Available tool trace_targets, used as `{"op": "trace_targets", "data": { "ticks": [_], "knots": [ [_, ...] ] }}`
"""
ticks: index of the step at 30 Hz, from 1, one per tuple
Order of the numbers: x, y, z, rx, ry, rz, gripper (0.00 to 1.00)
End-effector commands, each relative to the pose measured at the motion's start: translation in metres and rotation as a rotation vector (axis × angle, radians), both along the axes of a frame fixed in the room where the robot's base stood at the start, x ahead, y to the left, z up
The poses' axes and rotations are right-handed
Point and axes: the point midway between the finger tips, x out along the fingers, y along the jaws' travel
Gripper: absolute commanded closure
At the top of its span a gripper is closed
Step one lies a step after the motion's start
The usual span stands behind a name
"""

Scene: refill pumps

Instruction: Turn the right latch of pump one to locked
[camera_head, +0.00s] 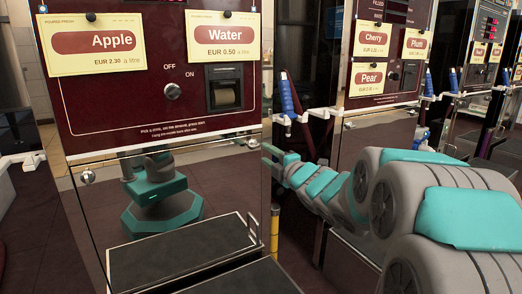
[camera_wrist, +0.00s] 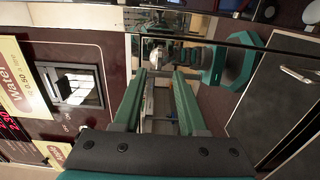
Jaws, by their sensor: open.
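Pump one is the dark red cabinet (camera_head: 160,110) with the Apple and Water signs, above a mirror-like steel front panel (camera_head: 230,195). The right latch (camera_head: 253,142) is a small round metal piece at the panel's upper right corner. The left latch (camera_head: 88,177) sits at its upper left. My gripper (camera_head: 268,154) is open and just to the right of the right latch, at the panel's right edge. In the wrist view my gripper (camera_wrist: 160,76) has its two green fingers apart, pointing at the panel. I cannot tell whether the latch lies between them or touches them.
A switch knob (camera_head: 172,91) marked OFF and ON is on the cabinet. A blue-handled nozzle (camera_head: 287,98) hangs to the right, near my arm. Another pump (camera_head: 385,60) stands beyond it.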

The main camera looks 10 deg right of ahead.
Motion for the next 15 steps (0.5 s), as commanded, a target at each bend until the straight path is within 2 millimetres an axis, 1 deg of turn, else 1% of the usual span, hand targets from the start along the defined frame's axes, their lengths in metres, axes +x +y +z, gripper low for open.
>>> {"op": "trace_targets", "data": {
  "ticks": [1, 3, 9, 15],
  "knots": [
    [0.008, 0.004, 0.001, 0.001, -0.002, 0.003, 0.59],
    [0.018, 0.007, 0.002, -0.002, -0.005, 0.003, 0.59],
    [0.041, 0.014, 0.0, 0.001, 0.001, 0.0, 0.59],
    [0.051, 0.016, 0.002, 0.0, -0.002, -0.001, 0.59]
  ]
}}
